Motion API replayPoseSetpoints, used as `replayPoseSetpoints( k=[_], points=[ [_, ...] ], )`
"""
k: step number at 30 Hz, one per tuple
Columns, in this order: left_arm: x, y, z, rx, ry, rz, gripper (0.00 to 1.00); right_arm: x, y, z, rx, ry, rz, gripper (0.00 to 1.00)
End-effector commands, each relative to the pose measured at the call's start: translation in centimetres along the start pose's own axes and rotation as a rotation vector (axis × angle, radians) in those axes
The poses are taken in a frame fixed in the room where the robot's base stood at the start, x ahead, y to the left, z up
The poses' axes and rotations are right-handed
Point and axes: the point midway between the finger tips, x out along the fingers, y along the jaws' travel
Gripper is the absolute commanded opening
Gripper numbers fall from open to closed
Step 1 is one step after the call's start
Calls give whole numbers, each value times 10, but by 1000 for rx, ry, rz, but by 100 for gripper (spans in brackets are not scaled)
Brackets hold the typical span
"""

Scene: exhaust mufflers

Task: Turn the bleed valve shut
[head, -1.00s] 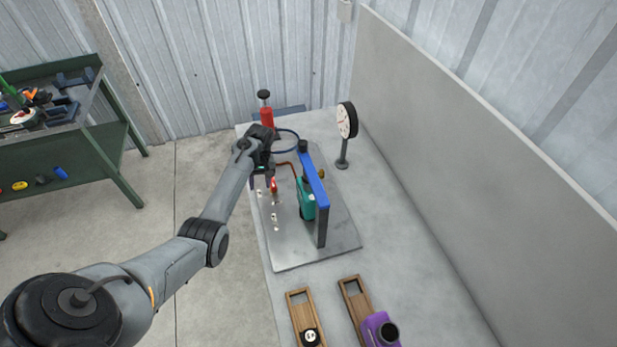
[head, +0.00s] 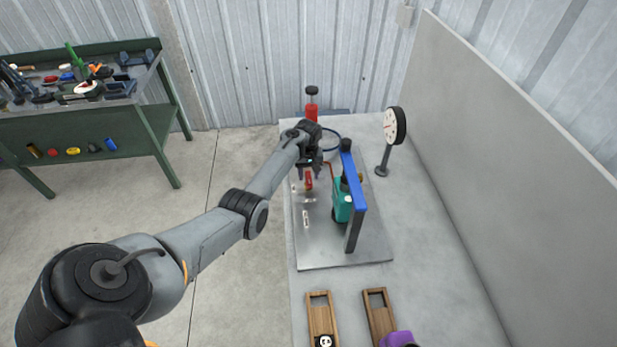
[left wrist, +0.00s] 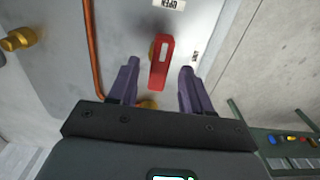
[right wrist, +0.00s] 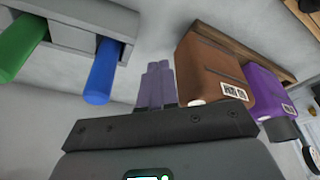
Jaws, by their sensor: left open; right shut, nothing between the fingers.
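The bleed valve's red lever (left wrist: 161,64) shows in the left wrist view, with brass behind it, on a grey metal plate (left wrist: 215,18). It lies nearly lengthwise in the picture, between the purple fingers of my left gripper (left wrist: 159,66), with a gap on both sides. That gripper is open. A label reading OPEN (left wrist: 169,4) is above the lever; a smaller label (left wrist: 195,57) at its right is too small to read. In the head view the red lever (head: 308,180) is just below my left gripper (head: 313,166). My right gripper (right wrist: 155,70) is shut and empty.
A copper pipe (left wrist: 92,50) and brass fitting (left wrist: 16,39) are left of the lever. In the head view a teal unit (head: 342,203), blue bar (head: 353,180) and dial gauge (head: 395,125) stand at the right. The right wrist view shows brown (right wrist: 212,68) and purple (right wrist: 266,90) containers.

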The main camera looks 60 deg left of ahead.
Motion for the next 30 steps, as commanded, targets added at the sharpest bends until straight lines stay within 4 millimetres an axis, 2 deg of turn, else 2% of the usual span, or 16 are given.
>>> replayPoseSetpoints(
  k=[6, 16, 25, 30],
  points=[
    [14, 0, 0, -1, 0, 0, 49, 4, -1, 1, 3, 0, -2, 0],
    [16, 0, 0, -1, 0, 0, 47, 4, -1, 1, 5, 0, -4, 0],
    [16, 0, 0, 0, 0, 0, 1, 4, -1, 1, 4, 0, -4, 0],
    [16, 0, 0, 2, 0, 0, 0, 4, -1, 1, 3, 0, -3, 0]
  ],
)
